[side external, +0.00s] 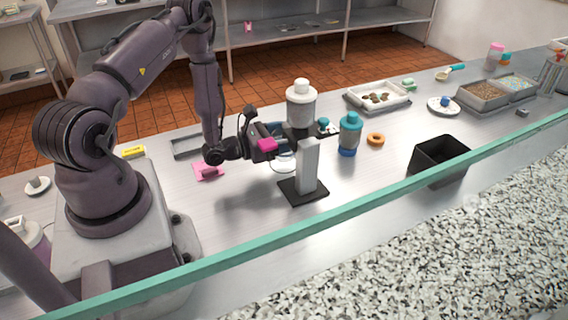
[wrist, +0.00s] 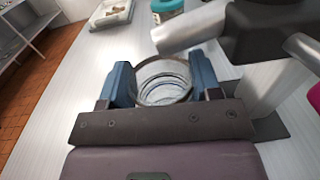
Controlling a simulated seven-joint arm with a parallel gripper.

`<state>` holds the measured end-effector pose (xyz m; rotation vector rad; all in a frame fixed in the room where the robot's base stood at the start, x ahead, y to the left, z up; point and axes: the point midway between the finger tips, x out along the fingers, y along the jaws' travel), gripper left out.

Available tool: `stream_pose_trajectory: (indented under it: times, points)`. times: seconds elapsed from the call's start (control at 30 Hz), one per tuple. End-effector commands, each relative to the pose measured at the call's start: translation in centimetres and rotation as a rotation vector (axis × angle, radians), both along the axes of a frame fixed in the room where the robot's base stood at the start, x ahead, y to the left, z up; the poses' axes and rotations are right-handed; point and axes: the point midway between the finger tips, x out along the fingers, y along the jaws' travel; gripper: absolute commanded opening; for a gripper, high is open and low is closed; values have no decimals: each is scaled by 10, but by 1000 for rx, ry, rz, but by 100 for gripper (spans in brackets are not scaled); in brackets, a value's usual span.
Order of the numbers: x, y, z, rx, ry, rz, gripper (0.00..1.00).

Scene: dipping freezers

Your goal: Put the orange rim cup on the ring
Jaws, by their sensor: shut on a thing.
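My gripper (side external: 284,143) is low over the counter, beside a dispenser on a grey stand. In the wrist view its two blue fingers (wrist: 163,86) are shut on a clear cup (wrist: 164,82) with a thin, brownish-orange rim. The cup stands between the fingers and I look down into it. In the side view the cup (side external: 285,163) is only partly visible as a pale shape behind the stand. An orange ring (side external: 375,139) lies flat on the counter, to the right of the blue-capped bottle and apart from the gripper.
The dispenser (side external: 301,108) with its grey post (side external: 307,166) stands close to my gripper. A black bin (side external: 439,160) and a tray (side external: 408,101) are further right. Counter around the ring is mostly clear.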

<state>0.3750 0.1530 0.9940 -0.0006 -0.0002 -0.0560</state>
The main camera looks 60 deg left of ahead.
Motion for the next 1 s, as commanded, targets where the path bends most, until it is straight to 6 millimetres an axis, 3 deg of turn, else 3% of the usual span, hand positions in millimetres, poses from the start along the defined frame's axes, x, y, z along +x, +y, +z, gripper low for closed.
stream_pose_trajectory:
  times: [0.17,0.43,0.87,0.9,1.0]
  points:
    - [4,4,-3,0,1,50,32]
    - [5,5,-28,0,0,56,32]
    - [5,5,-33,0,-1,55,32]
    - [5,5,-33,1,-1,55,65]
    - [5,5,-33,1,-1,55,83]
